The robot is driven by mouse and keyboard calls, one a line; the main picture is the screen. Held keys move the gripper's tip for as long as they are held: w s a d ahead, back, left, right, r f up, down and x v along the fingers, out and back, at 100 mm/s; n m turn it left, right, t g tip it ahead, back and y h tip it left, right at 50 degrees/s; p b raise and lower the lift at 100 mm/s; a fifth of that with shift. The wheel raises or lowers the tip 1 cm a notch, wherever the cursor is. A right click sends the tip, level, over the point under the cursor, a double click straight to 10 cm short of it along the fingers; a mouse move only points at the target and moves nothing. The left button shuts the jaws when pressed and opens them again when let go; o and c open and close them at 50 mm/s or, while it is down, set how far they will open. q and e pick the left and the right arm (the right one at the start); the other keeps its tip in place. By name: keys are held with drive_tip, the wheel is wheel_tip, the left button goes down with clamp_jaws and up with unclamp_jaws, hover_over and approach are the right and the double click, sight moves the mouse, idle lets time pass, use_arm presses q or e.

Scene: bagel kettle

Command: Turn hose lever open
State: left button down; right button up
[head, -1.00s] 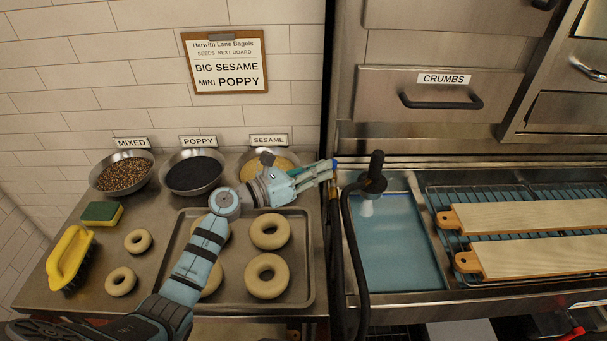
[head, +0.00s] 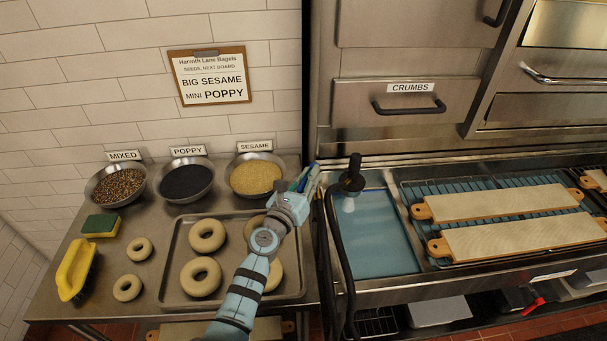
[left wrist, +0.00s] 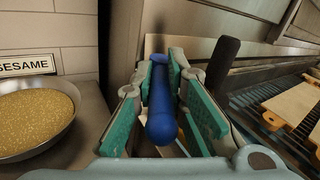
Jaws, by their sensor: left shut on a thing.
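The blue lever (left wrist: 161,112) lies between the green-padded fingers of my left gripper (left wrist: 160,100) in the left wrist view, its rounded end toward the camera. My left gripper (head: 306,180) is shut on it. In the head view the gripper is at the gap between the seed table and the sink, and the fingers mostly hide the lever. The black hose (head: 338,255) hangs just right of the gripper, beside the black spray head (head: 352,180). My right gripper is not in view.
A sesame bowl (head: 256,176) stands close left of the gripper. A tray (head: 176,285) of bagels lies under my left arm. A crumbs drawer (head: 420,105) is above.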

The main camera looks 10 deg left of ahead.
use_arm(q)
drive_tip(key=c, duration=1.6)
unclamp_jaws()
drive_tip(key=shift+s, duration=0.1)
drive_tip(key=v, duration=1.1)
drive_tip(key=shift+s+a, duration=0.2)
drive_tip(key=shift+s, duration=0.2)
drive_tip(key=shift+c, duration=0.3)
